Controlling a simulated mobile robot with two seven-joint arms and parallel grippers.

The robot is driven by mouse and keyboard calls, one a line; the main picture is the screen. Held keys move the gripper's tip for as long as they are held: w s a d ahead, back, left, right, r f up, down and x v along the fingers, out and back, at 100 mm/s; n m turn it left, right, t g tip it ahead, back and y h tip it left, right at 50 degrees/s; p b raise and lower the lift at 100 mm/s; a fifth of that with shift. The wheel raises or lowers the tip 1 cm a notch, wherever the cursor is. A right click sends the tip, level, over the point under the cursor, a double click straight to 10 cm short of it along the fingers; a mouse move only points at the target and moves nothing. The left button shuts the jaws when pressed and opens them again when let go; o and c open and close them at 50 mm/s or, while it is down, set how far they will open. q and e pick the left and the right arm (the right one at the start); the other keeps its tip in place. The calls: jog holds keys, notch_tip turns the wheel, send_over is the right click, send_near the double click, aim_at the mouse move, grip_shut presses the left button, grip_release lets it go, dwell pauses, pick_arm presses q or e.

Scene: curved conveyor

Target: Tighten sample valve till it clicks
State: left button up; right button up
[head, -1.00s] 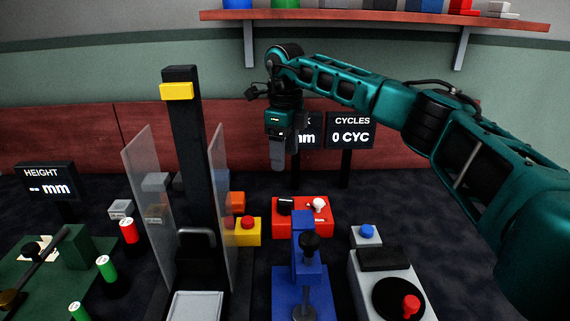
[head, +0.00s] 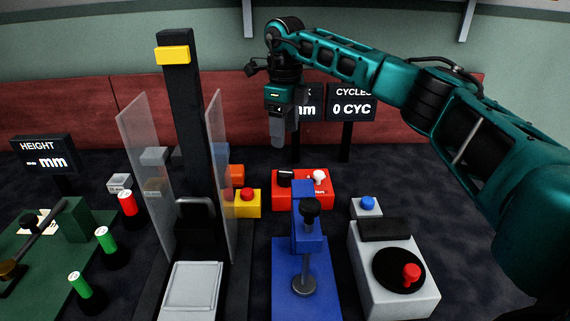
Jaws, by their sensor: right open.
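No part is labelled as the sample valve, and I cannot tell which one it is. A red box (head: 303,201) in the middle carries a black knob (head: 285,177) and a white knob (head: 319,177). My right gripper (head: 277,134) points down in the air, appearing above and behind the red box in the picture. It is open and empty, its fingers seen nearly edge-on. My left gripper is not in view.
A black column (head: 182,120) with clear side panels stands left of centre. A grey unit (head: 408,290) with a red-knobbed black disc is at right, near a blue button (head: 368,203). A yellow box (head: 247,207) and green-topped cylinders (head: 106,240) are at left. Displays stand behind.

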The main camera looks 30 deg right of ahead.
aim_at(285, 172)
notch_tip(285, 172, down, 10)
jog(key=shift+r+b, duration=0.1)
jog(key=shift+b, duration=0.65)
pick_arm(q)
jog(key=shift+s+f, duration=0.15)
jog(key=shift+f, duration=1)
pick_arm(e)
jog(key=shift+f, duration=0.6)
jog(key=shift+c, duration=0.4)
jog(key=c, duration=1)
jog(key=m+p, duration=0.2)
jog(key=p, duration=0.1)
jog(key=shift+r+m, duration=0.3)
jog(key=shift+r, duration=0.05)
jog(key=shift+f+m+p, duration=0.1)
jog(key=shift+m+p, duration=0.3)
jog(key=shift+p, duration=0.1)
jog(key=shift+f+m, duration=0.2)
jog(key=shift+m, duration=0.1)
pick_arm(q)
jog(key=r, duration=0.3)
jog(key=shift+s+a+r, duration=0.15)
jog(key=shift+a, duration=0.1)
pick_arm(e)
jog(key=o, duration=1.1)
